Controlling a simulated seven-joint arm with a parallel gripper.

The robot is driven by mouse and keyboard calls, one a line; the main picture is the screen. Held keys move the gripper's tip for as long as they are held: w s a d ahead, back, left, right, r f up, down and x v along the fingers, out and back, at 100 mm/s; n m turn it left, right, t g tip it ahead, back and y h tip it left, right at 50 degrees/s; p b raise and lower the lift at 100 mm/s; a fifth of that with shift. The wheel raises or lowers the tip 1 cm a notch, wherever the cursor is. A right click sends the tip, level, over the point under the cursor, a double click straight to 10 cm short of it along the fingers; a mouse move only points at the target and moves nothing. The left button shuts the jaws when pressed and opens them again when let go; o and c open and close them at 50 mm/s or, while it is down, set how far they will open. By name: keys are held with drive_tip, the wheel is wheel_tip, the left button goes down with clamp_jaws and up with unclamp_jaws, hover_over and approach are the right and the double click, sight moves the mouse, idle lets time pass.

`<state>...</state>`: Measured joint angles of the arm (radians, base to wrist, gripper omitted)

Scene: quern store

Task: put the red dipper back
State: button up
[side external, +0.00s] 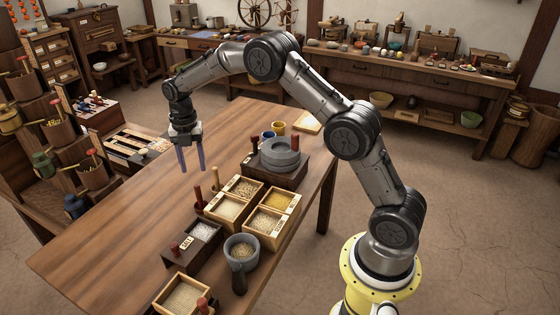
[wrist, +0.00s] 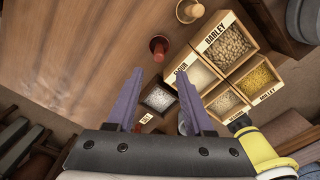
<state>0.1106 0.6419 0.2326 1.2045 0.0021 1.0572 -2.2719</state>
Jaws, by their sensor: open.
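A red upright piece (side external: 198,196), which looks like the red dipper, stands on the table left of the grain boxes. The wrist view shows its round red top (wrist: 158,45), just beyond my fingertips. My gripper (side external: 193,168) is open and empty above the table, left of these pieces. In the wrist view its two purple fingers (wrist: 160,72) stand apart with nothing between them. The red piece's lower part is hidden from above.
Open wooden boxes labelled barley (wrist: 229,46) and flour (wrist: 197,72) adjoin other grain boxes. A dark salt box (side external: 205,232), grey mortar (side external: 241,248) and stone quern (side external: 280,152) stand nearby. The table's left part (side external: 110,215) is clear.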

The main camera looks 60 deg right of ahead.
drive_tip(key=s+a+r+m+t, duration=0.35)
drive_tip(key=s+r+m, duration=0.75)
drive_tip(key=s+r, duration=0.55)
drive_tip(key=s+a+m+t, duration=0.2)
drive_tip(key=s+m, duration=1.1)
drive_tip(key=s, duration=0.7)
drive_tip(key=shift+s+a+m, duration=0.2)
drive_tip(key=shift+s+m, duration=0.2)
